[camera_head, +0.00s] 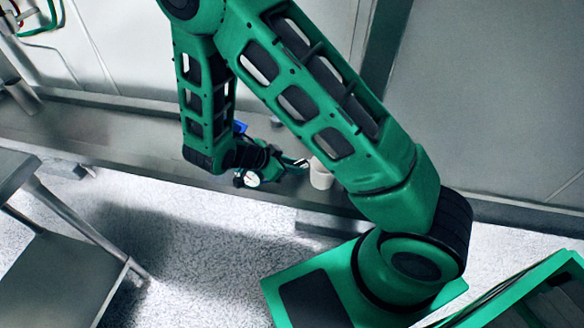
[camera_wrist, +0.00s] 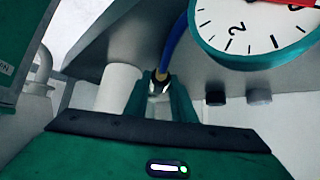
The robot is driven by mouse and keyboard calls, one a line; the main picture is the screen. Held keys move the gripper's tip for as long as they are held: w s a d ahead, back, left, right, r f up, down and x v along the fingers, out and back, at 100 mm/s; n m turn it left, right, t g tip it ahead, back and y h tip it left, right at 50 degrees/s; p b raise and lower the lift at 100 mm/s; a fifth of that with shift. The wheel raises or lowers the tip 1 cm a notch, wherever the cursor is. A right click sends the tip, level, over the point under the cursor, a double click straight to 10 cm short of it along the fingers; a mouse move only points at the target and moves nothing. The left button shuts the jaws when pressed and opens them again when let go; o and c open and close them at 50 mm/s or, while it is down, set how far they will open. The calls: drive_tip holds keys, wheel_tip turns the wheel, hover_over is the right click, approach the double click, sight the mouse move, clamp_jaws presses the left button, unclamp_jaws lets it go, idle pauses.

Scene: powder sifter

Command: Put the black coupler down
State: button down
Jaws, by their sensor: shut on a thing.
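My gripper (camera_wrist: 159,100) is shut on the black coupler (camera_wrist: 161,76), a small dark fitting between the fingertips in the wrist view. A brass-coloured piece and a blue hose (camera_wrist: 176,45) rise just above it. The fingers hide part of the coupler. In the head view my gripper (camera_head: 299,163) is small, beside a white cylinder (camera_head: 320,175), and I cannot make out the coupler there. The white cylinder also stands just left of the fingers in the wrist view (camera_wrist: 119,88). I cannot tell whether the coupler touches anything beneath it.
A round dial gauge (camera_wrist: 257,32) with a green rim is at the upper right of the wrist view. Below it are a black knob (camera_wrist: 215,98) and a grey knob (camera_wrist: 258,96). A metal table (camera_head: 60,275) stands at the left of the head view, with speckled floor beside it.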

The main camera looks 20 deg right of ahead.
drive_tip(key=shift+f, duration=0.55)
drive_tip(key=c, duration=1.5)
unclamp_jaws()
drive_tip(key=v, duration=1.2)
